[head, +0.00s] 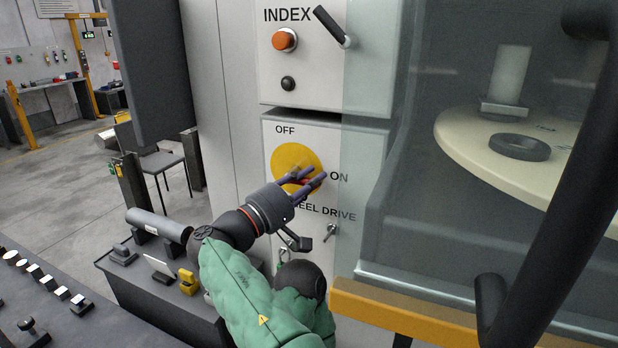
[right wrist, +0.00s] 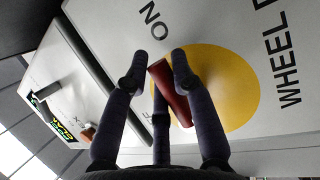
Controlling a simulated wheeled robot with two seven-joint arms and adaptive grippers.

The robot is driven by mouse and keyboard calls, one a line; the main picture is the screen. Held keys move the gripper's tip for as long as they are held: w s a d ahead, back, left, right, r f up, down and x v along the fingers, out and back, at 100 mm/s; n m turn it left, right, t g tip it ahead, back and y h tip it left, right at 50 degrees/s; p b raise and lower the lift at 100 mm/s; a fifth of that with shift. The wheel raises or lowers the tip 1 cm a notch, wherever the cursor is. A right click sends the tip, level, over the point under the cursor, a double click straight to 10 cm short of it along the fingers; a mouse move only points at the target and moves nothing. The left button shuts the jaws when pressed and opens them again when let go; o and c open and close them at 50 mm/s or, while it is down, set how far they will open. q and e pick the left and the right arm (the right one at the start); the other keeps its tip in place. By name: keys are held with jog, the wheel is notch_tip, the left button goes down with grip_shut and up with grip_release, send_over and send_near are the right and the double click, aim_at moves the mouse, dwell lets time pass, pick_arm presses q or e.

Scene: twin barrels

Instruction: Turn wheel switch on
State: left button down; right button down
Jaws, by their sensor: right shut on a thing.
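The wheel switch is a yellow disc (head: 292,158) on the white WHEEL DRIVE panel, with OFF printed above it and ON at its right. Its red handle (head: 307,183) is mostly hidden by my fingers in the head view. In the right wrist view the handle (right wrist: 172,92) stands out from the yellow disc (right wrist: 232,85), between my fingers. My right gripper (head: 314,174) is shut on the red handle; its fingers also show in the right wrist view (right wrist: 160,78). I cannot tell exactly which label the handle points to. My left gripper is not in view.
An INDEX panel with an orange button (head: 284,40) and a black lever (head: 332,26) is above. A small toggle (head: 330,231) is below the disc. Glass and a yellow ledge (head: 400,318) are at the right. A dark bench with a grey cylinder (head: 160,224) is at lower left.

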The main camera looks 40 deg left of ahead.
jog(key=shift+f, duration=0.15)
jog(key=c, duration=1)
grip_release()
jog(key=v, duration=1.2)
jog(key=shift+w, duration=0.1)
